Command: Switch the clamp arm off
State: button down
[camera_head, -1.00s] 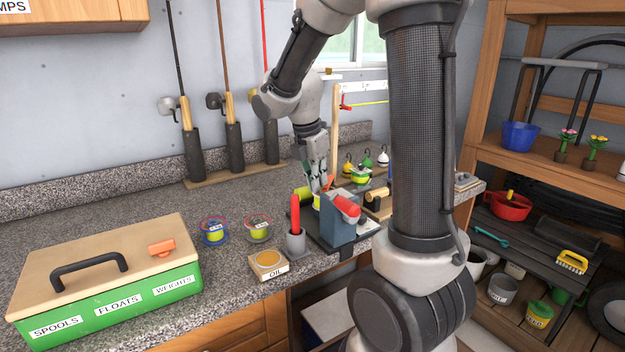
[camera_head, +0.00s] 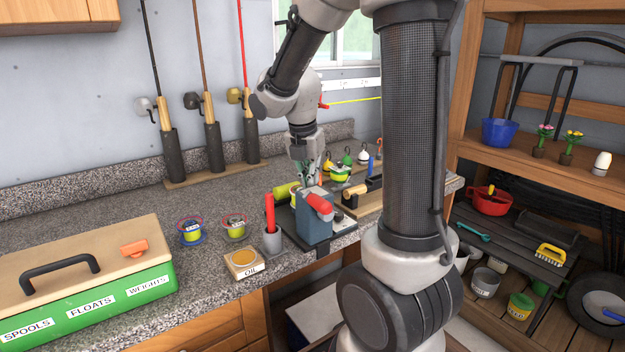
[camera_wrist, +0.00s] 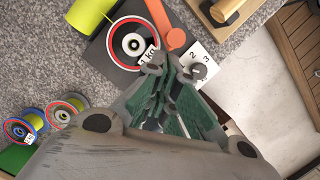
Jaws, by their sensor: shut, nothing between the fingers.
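The machine is a blue-grey block (camera_head: 314,222) with a red handle on top, on a dark base at the counter edge. In the wrist view an orange lever (camera_wrist: 159,17) with a round end lies beside a round reel (camera_wrist: 132,42) with a white and red face. It looks like the clamp arm; its on or off state cannot be told. A white plate (camera_wrist: 206,57) with numbers and a grey knob is right of it. My gripper (camera_head: 310,184) is shut and empty, pointing down behind the block. In the wrist view its fingertips (camera_wrist: 171,70) appear just below the lever's round end, with no clear contact.
A red-handled tool in a grey cup (camera_head: 272,242), an oil tin (camera_head: 244,263), two small spools (camera_head: 191,232) and a green box (camera_head: 110,304) stand left. A yellow-green roll (camera_wrist: 88,14) is beside the reel. Floats (camera_head: 340,173) stand behind. Shelves (camera_head: 535,165) are at right.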

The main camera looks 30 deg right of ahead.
jog(key=shift+w+a, duration=0.2)
jog(key=shift+w, duration=0.15)
jog(key=v, duration=1.2)
